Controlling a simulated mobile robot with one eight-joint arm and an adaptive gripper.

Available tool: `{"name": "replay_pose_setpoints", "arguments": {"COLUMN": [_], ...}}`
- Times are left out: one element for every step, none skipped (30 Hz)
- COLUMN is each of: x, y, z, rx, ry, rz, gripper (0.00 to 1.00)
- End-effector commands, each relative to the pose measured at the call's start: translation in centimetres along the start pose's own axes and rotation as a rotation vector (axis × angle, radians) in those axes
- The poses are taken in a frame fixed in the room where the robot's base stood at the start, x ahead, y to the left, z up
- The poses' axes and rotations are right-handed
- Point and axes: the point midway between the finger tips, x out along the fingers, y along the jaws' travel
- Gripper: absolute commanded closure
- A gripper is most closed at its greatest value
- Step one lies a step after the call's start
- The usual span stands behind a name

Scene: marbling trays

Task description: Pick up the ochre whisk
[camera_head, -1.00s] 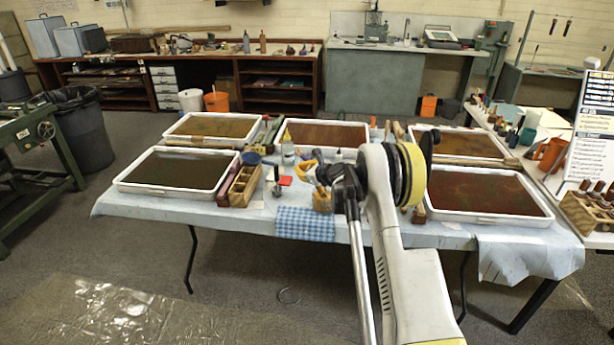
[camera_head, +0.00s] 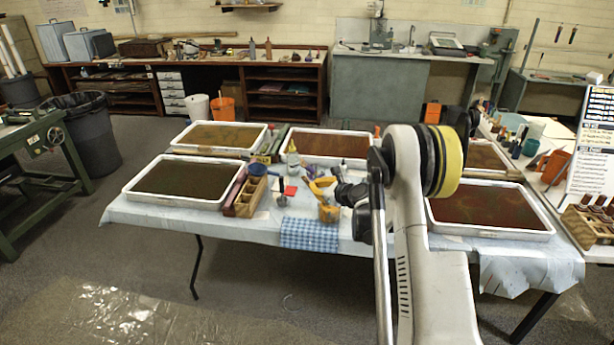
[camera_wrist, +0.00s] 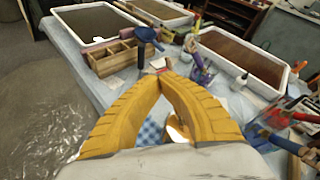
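My gripper shows in the wrist view as two ochre-yellow ribbed fingers (camera_wrist: 162,80). Their tips meet and I see nothing clearly held between them. In the head view the yellow fingers (camera_head: 321,184) are small, above the middle of the table, partly hidden by my arm. A small ochre item (camera_head: 328,213) stands below them, at the right of the blue checked cloth (camera_head: 309,234). I cannot tell whether it is the whisk. In the wrist view an orange and white bit (camera_wrist: 178,130) shows between the fingers, mostly hidden. No whisk is clearly recognisable.
Several white trays with dark liquid stand on the table, such as the front left tray (camera_head: 128,193) and front right tray (camera_head: 545,229).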

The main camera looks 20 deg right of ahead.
Motion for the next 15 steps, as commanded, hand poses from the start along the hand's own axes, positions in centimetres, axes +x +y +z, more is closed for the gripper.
{"name": "replay_pose_setpoints", "arguments": {"x": [-0.6,-0.9,-1.1,-1.3,-1.4,-1.5,-1.6,-1.6,-1.6,-1.6,-1.6,-1.6,-1.6,-1.6,-1.6], "y": [0.1,0.1,0.1,0.1,0.1,0.2,0.2,0.2,0.2,0.2,0.2,0.2,0.2,0.2,0.2], "z": [-0.1,-0.3,-0.4,-0.4,-0.5,-0.6,-0.6,-0.6,-0.6,-0.6,-0.6,-0.6,-0.6,-0.6,-0.6], "rx": [0.000,0.001,0.001,0.001,0.001,0.001,0.001,0.000,0.000,0.000,0.000,0.000,0.000,0.000,0.000], "ry": [0.000,0.001,0.001,0.001,0.000,0.000,0.000,0.000,0.000,0.000,0.000,0.000,0.000,0.000,0.000], "rz": [0.000,0.000,0.000,0.000,0.000,0.000,0.000,0.000,0.000,0.000,0.000,0.000,0.000,0.000,0.000], "gripper": [1.00,1.00,1.00,1.00,1.00,1.00,1.00,1.00,1.00,1.00,1.00,1.00,1.00,1.00,0.93]}}
